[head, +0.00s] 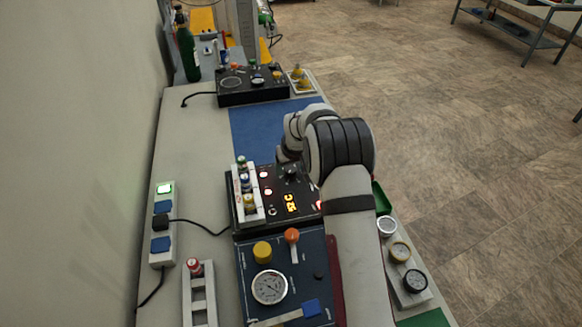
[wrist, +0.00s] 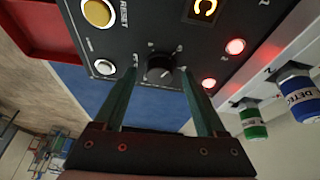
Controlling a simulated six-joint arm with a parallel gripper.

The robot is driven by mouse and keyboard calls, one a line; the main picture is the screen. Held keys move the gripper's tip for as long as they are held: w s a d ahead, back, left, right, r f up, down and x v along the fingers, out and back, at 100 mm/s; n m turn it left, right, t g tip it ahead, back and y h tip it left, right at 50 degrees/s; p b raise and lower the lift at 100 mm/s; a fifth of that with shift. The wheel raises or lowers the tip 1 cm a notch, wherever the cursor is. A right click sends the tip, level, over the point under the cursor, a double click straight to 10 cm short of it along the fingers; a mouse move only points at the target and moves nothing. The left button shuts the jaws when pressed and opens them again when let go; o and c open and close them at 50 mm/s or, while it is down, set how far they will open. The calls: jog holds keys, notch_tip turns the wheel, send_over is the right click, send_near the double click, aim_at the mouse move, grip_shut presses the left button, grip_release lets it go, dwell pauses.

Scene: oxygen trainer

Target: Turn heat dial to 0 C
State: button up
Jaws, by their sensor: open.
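The black heater box (head: 270,215) has a glowing orange display (head: 290,203) that seems to read 25 C. In the wrist view only the letter C (wrist: 204,7) shows. The heat dial is a small dark round knob (wrist: 160,68) on the box's panel; it also shows in the head view (head: 291,172). My gripper (wrist: 157,72) is open, with one fingertip on each side of the dial. I cannot tell whether the fingers touch it. In the head view my arm mostly hides the gripper.
A yellow reset button (wrist: 98,12) and red lights (wrist: 235,46) sit near the dial. A rack of small vials (head: 246,193) stands on the box's left part. A panel with a gauge (head: 269,287) is in front; a blue mat (head: 255,135) lies clear behind.

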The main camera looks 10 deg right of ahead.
jog(key=shift+w+f, duration=0.1)
jog(key=shift+f, duration=0.1)
jog(key=shift+c, duration=0.2)
grip_shut()
jog(key=shift+n, duration=0.3)
jog(key=n+y, duration=0.1)
jog(key=n, duration=0.1)
jog(key=n+y, duration=0.1)
jog(key=n, duration=0.2)
jog(key=shift+d+g, duration=0.2)
jog(key=shift+g, duration=0.1)
jog(key=n+y, duration=0.1)
jog(key=n, duration=0.2)
jog(key=n+g+y, duration=0.1)
jog(key=n, duration=0.2)
jog(key=shift+d, duration=0.1)
jog(key=shift+n+g, duration=0.3)
